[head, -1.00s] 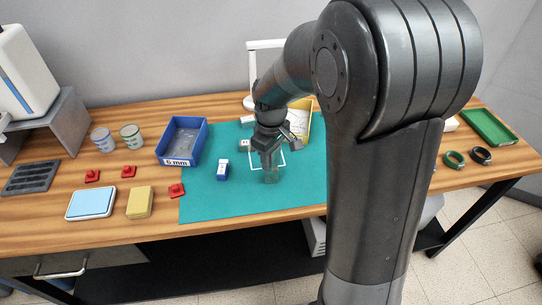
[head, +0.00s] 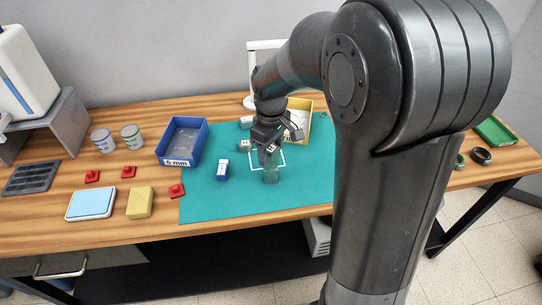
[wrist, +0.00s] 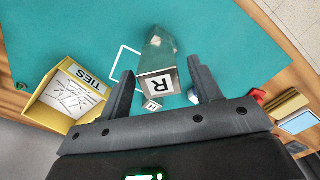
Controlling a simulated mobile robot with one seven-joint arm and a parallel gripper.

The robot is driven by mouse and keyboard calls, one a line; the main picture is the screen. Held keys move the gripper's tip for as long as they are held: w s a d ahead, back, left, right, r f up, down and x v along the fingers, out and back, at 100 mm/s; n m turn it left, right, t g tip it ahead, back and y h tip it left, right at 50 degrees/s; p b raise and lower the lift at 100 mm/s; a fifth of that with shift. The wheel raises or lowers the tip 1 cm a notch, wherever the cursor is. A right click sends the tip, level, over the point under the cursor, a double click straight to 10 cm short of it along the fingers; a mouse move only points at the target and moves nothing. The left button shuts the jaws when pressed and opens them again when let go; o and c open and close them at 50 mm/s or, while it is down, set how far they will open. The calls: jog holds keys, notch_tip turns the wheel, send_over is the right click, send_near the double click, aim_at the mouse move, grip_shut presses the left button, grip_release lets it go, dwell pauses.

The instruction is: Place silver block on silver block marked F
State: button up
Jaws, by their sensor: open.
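My gripper (head: 266,158) is open and points down over the green mat. A tall mirror-like silver block (head: 271,175) stands upright below it. In the wrist view this block (wrist: 162,52) appears between the open fingers (wrist: 161,68), and its top face reads R. I cannot make out a letter F on any block.
A white square outline (head: 284,164) lies on the mat. A blue-sided block (head: 223,169) stands left of it. A blue bin (head: 200,142) is at the mat's left edge, and a yellow ties tray (head: 304,105) is behind. The front of the mat (head: 230,202) is clear.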

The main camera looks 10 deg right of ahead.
aim_at(271, 148)
notch_tip(271, 148, up, 8)
jog(key=shift+r, duration=0.35)
jog(key=shift+s+d+r, duration=0.1)
jog(key=shift+s+r, duration=0.15)
jog(key=shift+r, duration=0.05)
jog(key=s+d+r+m+t, duration=0.1)
jog(key=s+m, duration=0.3)
jog(key=s, duration=0.5)
jog(key=s+d+r+m+t, duration=0.2)
jog(key=s+d+m+t, duration=0.1)
jog(key=s, duration=0.7)
jog(key=shift+s+d+r+m+t, duration=0.3)
jog(key=shift+d+m+t, duration=0.1)
jog(key=shift+m+t, duration=0.5)
